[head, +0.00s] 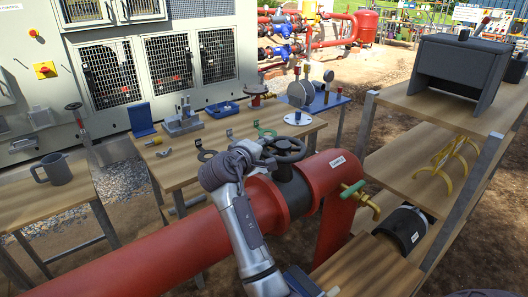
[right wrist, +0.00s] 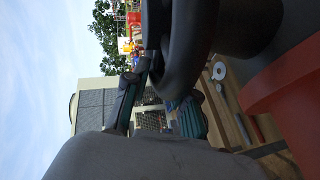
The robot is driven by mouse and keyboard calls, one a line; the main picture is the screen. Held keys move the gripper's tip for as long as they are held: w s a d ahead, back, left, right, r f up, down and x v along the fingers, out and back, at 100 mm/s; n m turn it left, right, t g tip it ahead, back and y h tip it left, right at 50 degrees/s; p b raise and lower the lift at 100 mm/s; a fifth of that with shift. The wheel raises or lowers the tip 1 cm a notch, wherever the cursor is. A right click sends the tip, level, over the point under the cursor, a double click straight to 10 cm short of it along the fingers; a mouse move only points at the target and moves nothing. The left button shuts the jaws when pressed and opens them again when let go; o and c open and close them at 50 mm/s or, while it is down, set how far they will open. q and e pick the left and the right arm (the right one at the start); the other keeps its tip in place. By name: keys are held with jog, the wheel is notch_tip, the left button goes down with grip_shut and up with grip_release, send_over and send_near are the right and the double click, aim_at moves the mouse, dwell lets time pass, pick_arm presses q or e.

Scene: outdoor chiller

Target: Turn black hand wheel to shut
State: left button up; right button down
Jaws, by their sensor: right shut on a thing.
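The black hand wheel (head: 291,148) sits on a black valve body (head: 292,186) set in a thick red pipe (head: 165,240) in the middle of the head view. My right gripper (head: 268,155) is at the wheel's left side, shut on its rim. In the right wrist view the dark wheel (right wrist: 190,50) fills the top middle, with the gripper's fingers (right wrist: 160,98) around the rim. The exact finger contact is partly hidden by the wheel. My left gripper is in neither view.
A small green-handled tap (head: 352,189) sticks out of the pipe's right end. A wooden table (head: 205,135) with metal parts stands behind the pipe. A wooden shelf (head: 415,185) stands at the right. A grey mug (head: 53,169) is on the left table.

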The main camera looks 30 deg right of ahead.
jog(key=m+g+b, duration=0.1)
jog(key=m+g, duration=0.1)
jog(key=w+d+m+g+h+b, duration=0.1)
jog(key=g, duration=0.1)
jog(key=shift+w+d+m+g+h, duration=0.15)
jog(key=shift+m+g+h, duration=0.15)
jog(key=shift+m, duration=0.1)
jog(key=m+g+b, duration=0.2)
jog(key=g, duration=0.1)
jog(key=shift+w+d+r, duration=0.15)
jog(key=shift+d, duration=0.15)
jog(key=shift+w+d+m+g+b, duration=0.1)
jog(key=shift+d+m+g+b, duration=0.1)
jog(key=shift+m+g+b, duration=0.3)
jog(key=shift+d+m+g+b, duration=0.2)
jog(key=shift+m+g, duration=0.3)
jog(key=shift+g, duration=0.3)
jog(key=shift+d, duration=0.1)
